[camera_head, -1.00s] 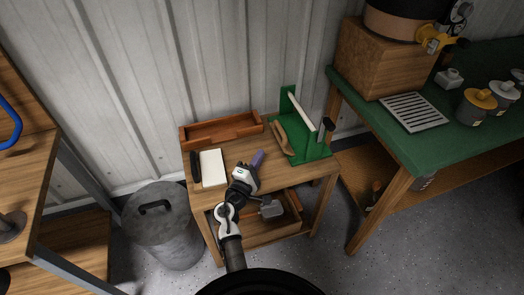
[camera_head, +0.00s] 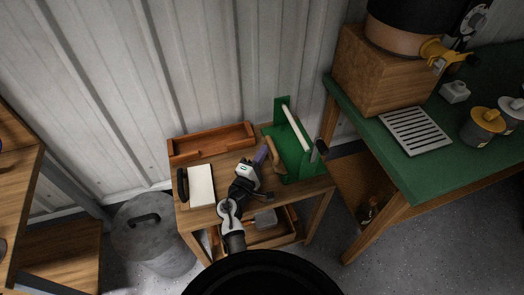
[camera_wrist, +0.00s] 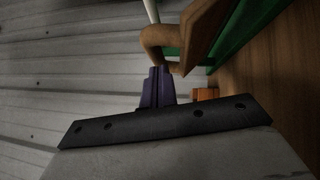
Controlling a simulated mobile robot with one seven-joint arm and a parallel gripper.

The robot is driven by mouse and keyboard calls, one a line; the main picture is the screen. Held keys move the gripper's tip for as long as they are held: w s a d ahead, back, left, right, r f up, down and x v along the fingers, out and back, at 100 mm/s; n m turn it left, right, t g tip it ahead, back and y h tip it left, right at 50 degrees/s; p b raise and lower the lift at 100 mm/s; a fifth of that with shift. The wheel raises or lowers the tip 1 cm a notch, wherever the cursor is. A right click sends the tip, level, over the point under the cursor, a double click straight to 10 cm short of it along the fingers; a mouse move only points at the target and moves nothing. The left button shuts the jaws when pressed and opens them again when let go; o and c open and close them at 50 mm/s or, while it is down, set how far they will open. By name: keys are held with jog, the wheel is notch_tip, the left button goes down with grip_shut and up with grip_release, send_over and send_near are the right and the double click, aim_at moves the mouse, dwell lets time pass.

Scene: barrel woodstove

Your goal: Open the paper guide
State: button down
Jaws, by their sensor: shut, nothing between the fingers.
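A green stand (camera_head: 293,158) with a white rod or roll (camera_head: 294,127) stands on the right of the small wooden table. A curved wooden piece (camera_head: 276,157), which may be the paper guide, sits at the stand's left side. My gripper (camera_head: 261,153) is shut and empty, its purple fingers at the left of this piece. In the wrist view the fingertips (camera_wrist: 160,70) lie just below the wooden loop (camera_wrist: 156,40) of the piece, very close to it. I cannot tell whether they touch. The green stand also shows in the wrist view (camera_wrist: 240,35).
The small table (camera_head: 222,208) also holds a wooden tray (camera_head: 212,143), a pale block (camera_head: 200,185) and a dark object (camera_head: 182,186). A metal bin (camera_head: 152,233) stands at left. A green-topped bench (camera_head: 440,175) with a grate (camera_head: 414,131) is close on the right.

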aim_at(270, 156)
dwell(0.3)
jog(key=shift+w+d+r+m+g+p, duration=0.1)
jog(key=shift+d+r+m+g+p, duration=0.45)
jog(key=shift+p, duration=0.45)
jog(key=shift+w+d+b, duration=0.1)
jog(key=shift+d+b, duration=0.15)
jog(key=shift+b, duration=0.15)
jog(key=shift+w+d+r+b, duration=0.2)
jog(key=shift+d+r+b, duration=0.1)
jog(key=shift+d+r, duration=0.15)
